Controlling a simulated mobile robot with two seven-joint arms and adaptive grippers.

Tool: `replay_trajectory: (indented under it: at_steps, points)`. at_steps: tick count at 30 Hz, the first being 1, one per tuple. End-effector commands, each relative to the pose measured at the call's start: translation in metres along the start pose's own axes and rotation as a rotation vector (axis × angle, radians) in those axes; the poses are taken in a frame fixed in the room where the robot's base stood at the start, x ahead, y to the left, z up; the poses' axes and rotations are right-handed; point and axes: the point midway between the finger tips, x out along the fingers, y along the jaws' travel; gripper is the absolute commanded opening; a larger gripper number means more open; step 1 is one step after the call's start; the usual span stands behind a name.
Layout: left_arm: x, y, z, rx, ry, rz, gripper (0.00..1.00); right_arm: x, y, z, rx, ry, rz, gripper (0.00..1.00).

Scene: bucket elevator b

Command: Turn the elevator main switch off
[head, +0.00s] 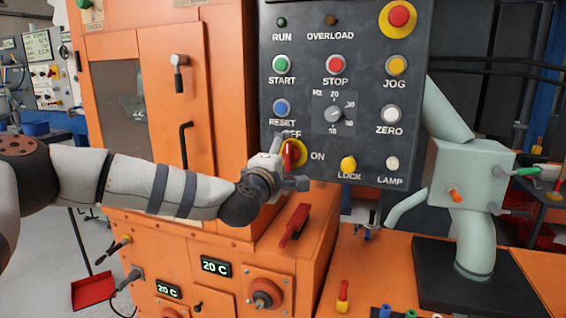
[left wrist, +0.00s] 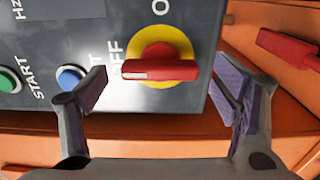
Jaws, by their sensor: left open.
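The elevator main switch (head: 299,151) is a red handle on a yellow disc, low on the dark control panel, with OFF above it and ON to its right. In the left wrist view the red handle (left wrist: 160,70) lies in line with the OFF label, across the direction of ON. My left gripper (head: 291,162) is open at the switch and partly covers it and the OFF label in the head view. In the left wrist view its fingers stand apart, one beyond each end of the handle; contact is not visible. My right gripper is out of view.
The START (head: 281,64), STOP (head: 335,64) and RESET (head: 281,107) buttons and a dial (head: 334,114) sit above the switch. A yellow knob (head: 348,163) is to its right. A pale green machine (head: 468,175) stands right.

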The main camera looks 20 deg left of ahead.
Motion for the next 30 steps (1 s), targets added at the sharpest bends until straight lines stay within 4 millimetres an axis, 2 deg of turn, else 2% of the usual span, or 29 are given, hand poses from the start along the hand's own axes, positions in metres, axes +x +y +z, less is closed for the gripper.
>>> replay_trajectory:
  at_steps: [4,9,12,15,19,30]
  points:
    - [-0.026,0.001,0.000,0.000,-0.002,-0.001,0.82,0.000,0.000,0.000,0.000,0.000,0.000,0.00]
    - [-0.074,0.001,0.000,-0.002,-0.002,0.000,0.82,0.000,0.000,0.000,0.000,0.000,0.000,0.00]
    - [-0.096,0.001,0.000,-0.001,-0.002,0.001,0.82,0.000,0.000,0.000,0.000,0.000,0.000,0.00]
    - [-0.111,0.000,0.000,-0.001,-0.001,0.000,0.82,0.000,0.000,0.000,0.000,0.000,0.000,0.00]
    - [-0.118,0.001,0.000,-0.001,-0.001,0.001,0.82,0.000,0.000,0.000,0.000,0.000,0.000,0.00]
    - [-0.118,0.000,0.000,0.000,-0.001,0.000,0.82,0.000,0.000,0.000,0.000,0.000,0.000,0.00]
